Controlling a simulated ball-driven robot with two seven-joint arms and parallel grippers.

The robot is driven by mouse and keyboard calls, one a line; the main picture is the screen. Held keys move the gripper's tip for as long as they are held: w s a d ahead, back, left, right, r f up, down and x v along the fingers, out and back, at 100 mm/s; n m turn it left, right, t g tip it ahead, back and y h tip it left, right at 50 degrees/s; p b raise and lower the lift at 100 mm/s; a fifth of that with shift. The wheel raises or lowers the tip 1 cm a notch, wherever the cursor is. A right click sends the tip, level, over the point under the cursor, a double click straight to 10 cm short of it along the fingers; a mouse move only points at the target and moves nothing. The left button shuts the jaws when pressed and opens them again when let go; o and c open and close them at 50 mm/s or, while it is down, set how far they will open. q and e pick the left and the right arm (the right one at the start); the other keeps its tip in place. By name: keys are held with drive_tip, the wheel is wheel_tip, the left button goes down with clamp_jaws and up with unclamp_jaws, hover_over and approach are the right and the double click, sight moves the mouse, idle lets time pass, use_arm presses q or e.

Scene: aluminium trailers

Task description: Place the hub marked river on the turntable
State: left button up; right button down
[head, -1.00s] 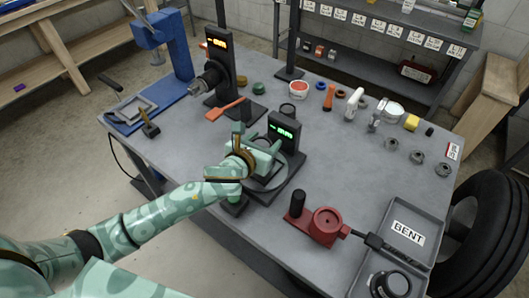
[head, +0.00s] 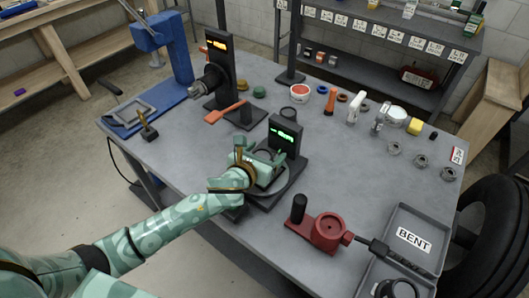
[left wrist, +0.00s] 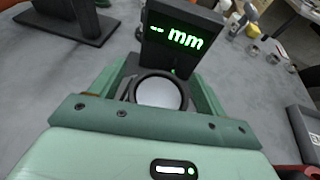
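The turntable (head: 290,182) is a round grey disc on a dark base, with a dark post whose green screen (head: 284,137) shows dashes and "mm". My left gripper (head: 268,172) is low over the disc. In the left wrist view its fingers (left wrist: 165,95) stand apart, one on each side of a dark ring (left wrist: 138,93) with a pale round middle. I cannot tell whether they touch this ring, or whether it is a hub or part of the turntable. Grey flanged hubs (head: 420,160) lie at the table's right side, their marks too small to read. My right gripper is out of view.
A red clamp-like tool (head: 328,230) stands at the front, beside a grey tray (head: 432,215) labelled BENT. A dark post with an orange screen (head: 217,45) and a blue press (head: 165,50) stand at the back left. Bottles, caps and a torch-like tool line the far edge.

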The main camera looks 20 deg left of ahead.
use_arm(q)
drive_tip(key=shift+r, duration=0.1)
drive_tip(key=p+v, duration=0.3)
drive_tip(key=v, duration=0.9)
drive_tip(key=shift+a, duration=0.1)
idle(0.6)
drive_tip(key=shift+c, duration=0.3)
